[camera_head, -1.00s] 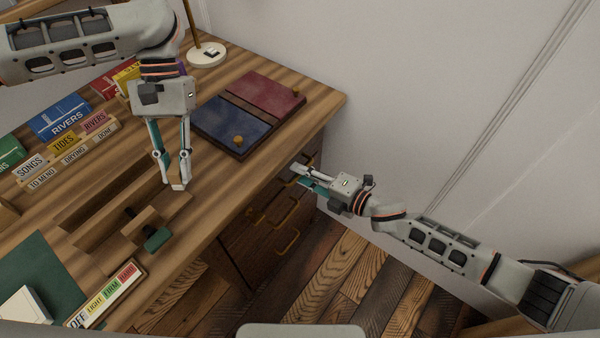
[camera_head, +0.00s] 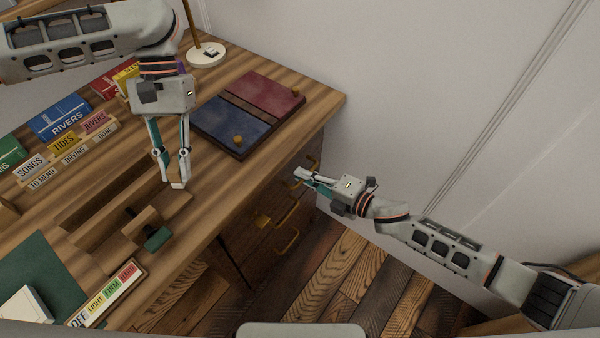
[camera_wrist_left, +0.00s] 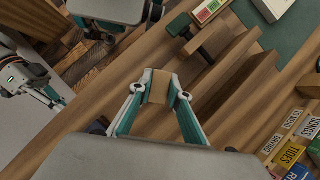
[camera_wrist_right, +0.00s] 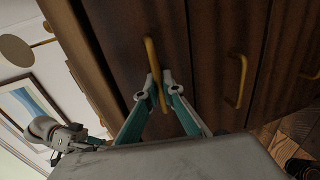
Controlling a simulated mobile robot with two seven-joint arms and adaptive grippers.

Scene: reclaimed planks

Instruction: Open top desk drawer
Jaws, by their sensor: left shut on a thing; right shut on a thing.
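The top desk drawer (camera_wrist_right: 115,50) has a dark wood front and a brass bar handle (camera_wrist_right: 151,52). My right gripper (camera_wrist_right: 159,82) is shut on this handle in the right wrist view. In the head view the right gripper (camera_head: 303,177) is at the desk's right front, and its fingers partly hide the handle. The drawer front looks about flush with its neighbour; any small gap is hard to tell. My left gripper (camera_head: 178,184) is over the desktop, its fingers shut on a small tan wooden piece (camera_wrist_left: 159,87).
Lower drawers with brass handles (camera_head: 288,242) are below. A blue and red board (camera_head: 235,125) lies on the desktop near the back right. Books (camera_head: 62,118), labelled blocks and a green-ended wooden piece (camera_head: 157,238) are also on the desk (camera_head: 215,205). The plank floor (camera_head: 350,275) is clear.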

